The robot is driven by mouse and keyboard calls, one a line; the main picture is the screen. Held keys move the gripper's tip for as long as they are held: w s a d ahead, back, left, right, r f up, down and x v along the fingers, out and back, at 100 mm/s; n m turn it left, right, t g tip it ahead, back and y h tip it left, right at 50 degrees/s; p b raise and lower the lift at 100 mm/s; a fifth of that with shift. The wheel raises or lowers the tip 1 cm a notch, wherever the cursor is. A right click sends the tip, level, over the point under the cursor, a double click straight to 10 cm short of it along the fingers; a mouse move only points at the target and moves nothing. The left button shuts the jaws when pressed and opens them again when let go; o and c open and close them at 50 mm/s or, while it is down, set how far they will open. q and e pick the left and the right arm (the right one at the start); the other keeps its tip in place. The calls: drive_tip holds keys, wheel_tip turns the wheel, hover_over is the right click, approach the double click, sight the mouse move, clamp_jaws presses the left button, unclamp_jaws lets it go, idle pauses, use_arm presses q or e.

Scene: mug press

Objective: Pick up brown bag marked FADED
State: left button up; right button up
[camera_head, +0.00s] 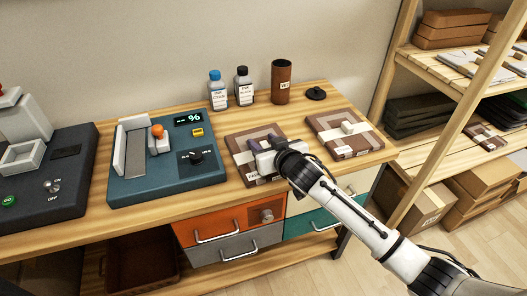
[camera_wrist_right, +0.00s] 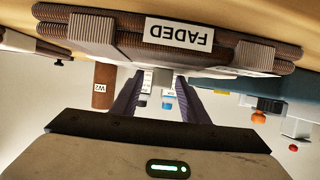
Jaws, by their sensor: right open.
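A flat brown packet (camera_head: 270,131) with a pale band lies on the wooden bench in the head view. In the upside-down right wrist view, the brown bag (camera_wrist_right: 120,37) has a white label reading FADED on its near edge and a grey clip-like strap on each side of it. My right gripper (camera_head: 258,143) is over this packet, its two dark purple fingers apart. In the wrist view the open fingers (camera_wrist_right: 162,92) have nothing between them that they hold. I cannot tell whether they touch the packet. My left gripper is not in view.
A second brown packet (camera_head: 356,146) lies to the right. A brown canister (camera_head: 281,84), two bottles (camera_head: 217,95) and a black lid (camera_head: 316,94) stand behind. A blue-grey machine (camera_head: 150,180) is to the left. Wooden shelves (camera_head: 460,60) stand at the right.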

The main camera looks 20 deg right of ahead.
clamp_jaws()
